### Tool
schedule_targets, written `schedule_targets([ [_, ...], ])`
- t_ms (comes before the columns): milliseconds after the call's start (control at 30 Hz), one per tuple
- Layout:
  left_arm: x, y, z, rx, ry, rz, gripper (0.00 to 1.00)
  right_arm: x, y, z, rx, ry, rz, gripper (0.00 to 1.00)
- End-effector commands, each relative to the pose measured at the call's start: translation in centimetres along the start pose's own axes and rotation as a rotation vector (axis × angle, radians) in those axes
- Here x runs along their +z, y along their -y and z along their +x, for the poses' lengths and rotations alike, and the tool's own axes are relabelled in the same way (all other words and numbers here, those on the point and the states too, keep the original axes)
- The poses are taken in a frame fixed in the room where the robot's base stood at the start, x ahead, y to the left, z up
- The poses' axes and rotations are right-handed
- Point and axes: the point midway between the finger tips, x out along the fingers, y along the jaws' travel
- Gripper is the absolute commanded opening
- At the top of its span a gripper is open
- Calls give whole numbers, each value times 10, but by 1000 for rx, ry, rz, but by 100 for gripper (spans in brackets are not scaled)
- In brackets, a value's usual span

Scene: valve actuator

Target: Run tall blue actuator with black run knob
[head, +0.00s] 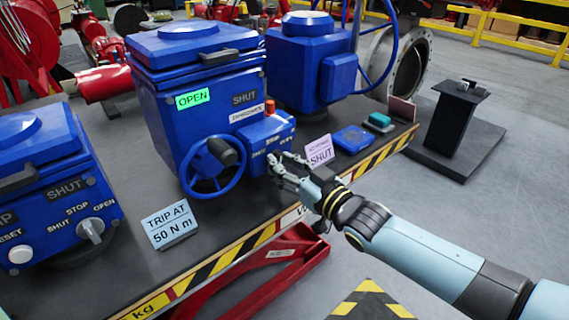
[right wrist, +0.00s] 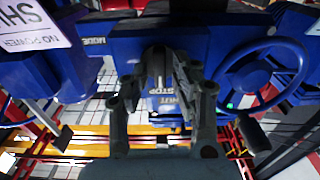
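The tall blue actuator (head: 200,95) stands on the bench with a green-lit OPEN window and a dark SHUT window. Its small control box (head: 268,130) sticks out at the lower right, with an orange part on top. My right gripper (head: 278,168) is at the front of this box, fingers apart. In the right wrist view the gripper (right wrist: 160,75) has a finger on each side of a dark knob (right wrist: 157,58), in front of a blue face with STOP lettering. Contact with the knob cannot be made out. In the head view the gripper covers this knob. My left gripper is not in view.
A blue handwheel (head: 212,168) sits left of the gripper; it also shows in the right wrist view (right wrist: 262,75). A pink SHUT sign (head: 319,151) stands close by on the right. A TRIP AT 50 N m sign (head: 170,225) and another blue actuator (head: 50,190) are left.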

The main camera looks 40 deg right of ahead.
Motion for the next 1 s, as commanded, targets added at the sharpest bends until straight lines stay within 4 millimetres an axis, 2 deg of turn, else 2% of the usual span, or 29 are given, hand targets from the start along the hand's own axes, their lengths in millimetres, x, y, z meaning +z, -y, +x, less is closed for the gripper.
schedule_targets([
  [33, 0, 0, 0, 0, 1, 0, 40, 0, 0, 0, 0, 0, 0, 19],
  [167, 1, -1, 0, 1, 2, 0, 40, 0, 0, 0, 0, 0, 0, 2],
  [200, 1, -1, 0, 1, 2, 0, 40, 0, 0, 0, 0, 0, 0, 0],
  [667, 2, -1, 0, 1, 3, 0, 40, 0, 0, 0, 0, 0, -58, 0],
  [1000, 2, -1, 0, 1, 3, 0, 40, 0, 1, 0, 0, 0, -301, 0],
])
